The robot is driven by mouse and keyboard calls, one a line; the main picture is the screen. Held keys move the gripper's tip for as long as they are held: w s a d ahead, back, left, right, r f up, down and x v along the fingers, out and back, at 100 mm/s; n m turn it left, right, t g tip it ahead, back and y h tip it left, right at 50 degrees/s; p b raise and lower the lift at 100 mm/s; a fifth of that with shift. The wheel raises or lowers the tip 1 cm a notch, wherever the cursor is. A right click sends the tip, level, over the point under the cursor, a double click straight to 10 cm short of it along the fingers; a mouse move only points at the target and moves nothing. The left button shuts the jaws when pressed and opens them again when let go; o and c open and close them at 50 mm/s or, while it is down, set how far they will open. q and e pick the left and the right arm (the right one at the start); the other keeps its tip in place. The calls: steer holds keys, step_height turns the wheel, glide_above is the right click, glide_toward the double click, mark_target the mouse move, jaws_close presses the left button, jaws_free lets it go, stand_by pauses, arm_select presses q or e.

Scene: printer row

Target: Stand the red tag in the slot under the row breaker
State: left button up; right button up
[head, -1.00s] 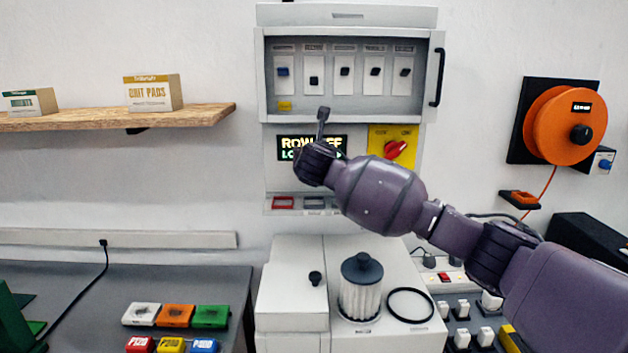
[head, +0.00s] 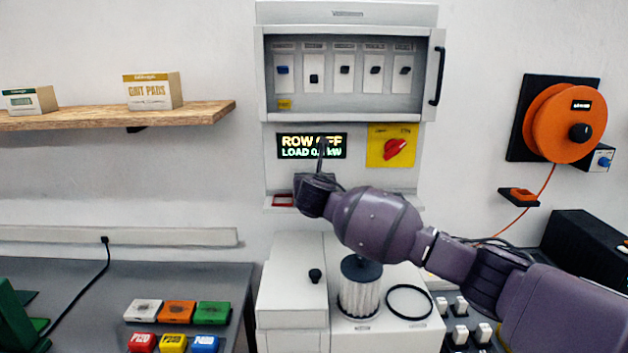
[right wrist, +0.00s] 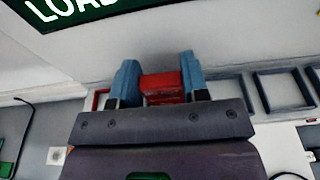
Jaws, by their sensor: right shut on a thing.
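My right gripper (right wrist: 161,84) is shut on a red tag (right wrist: 162,86), held between two blue fingertips in the right wrist view. The head view shows this gripper (head: 316,190) at the ledge under the breaker panel; its wrist hides the tag and part of the ledge. A red-framed slot (head: 283,200) shows just left of the gripper; in the right wrist view its frame (right wrist: 98,99) is partly behind the left finger. Dark-framed slots (right wrist: 283,90) lie to the right. Whether the tag touches a slot cannot be told. A red knob (head: 396,149) sits on a yellow plate above. My left gripper is out of view.
A display (head: 299,142) reads ROW OFF. Below stand a white unit (head: 293,285) and a ribbed filter (head: 360,297). Coloured blocks (head: 177,312) lie on the left table.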

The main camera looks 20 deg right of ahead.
steer(key=o, duration=0.9)
steer(key=shift+r, duration=0.1)
arm_select(q)
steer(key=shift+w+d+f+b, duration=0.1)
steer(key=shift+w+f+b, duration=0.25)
steer(key=shift+b, duration=0.55)
arm_select(e)
steer(key=v, duration=1.2)
